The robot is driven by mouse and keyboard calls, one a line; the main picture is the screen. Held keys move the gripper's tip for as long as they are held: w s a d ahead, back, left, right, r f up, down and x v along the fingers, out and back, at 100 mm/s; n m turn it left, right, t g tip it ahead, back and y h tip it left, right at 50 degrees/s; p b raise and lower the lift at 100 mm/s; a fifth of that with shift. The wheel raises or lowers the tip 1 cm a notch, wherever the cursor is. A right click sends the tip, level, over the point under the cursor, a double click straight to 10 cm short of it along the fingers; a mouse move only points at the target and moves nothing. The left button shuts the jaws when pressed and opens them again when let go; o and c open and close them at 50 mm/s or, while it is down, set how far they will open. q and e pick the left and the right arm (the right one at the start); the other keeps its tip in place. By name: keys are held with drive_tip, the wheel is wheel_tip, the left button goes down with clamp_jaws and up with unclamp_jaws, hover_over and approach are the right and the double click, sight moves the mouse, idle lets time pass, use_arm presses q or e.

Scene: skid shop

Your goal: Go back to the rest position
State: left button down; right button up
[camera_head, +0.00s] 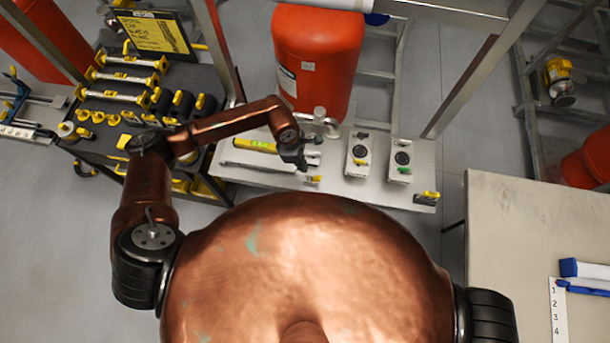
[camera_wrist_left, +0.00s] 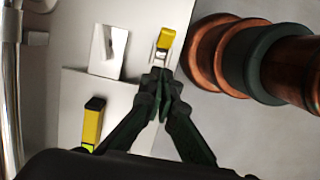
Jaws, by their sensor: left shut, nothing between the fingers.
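My left gripper (camera_head: 304,164) reaches out over the grey shelf panel (camera_head: 330,186) in front of the red tank. In the left wrist view its dark fingers (camera_wrist_left: 162,92) are together with nothing between them. The fingertips lie close to a small yellow-tipped metal fitting (camera_wrist_left: 166,40); I cannot tell whether they touch it. A yellow marker-like tool (camera_head: 255,146) lies left of the gripper on the panel, and it also shows in the left wrist view (camera_wrist_left: 93,122). My right gripper is not in view.
A red tank (camera_head: 318,60) stands behind the panel, with metal frame posts around it. Two white gauge boxes (camera_head: 400,160) sit right of the gripper. A black tool cart (camera_head: 95,150) with yellow-handled tools stands at left. A pale table (camera_head: 500,230) is at right.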

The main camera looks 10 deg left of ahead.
use_arm(q)
drive_tip(key=shift+a+r, duration=0.2)
drive_tip(key=shift+r, duration=0.65)
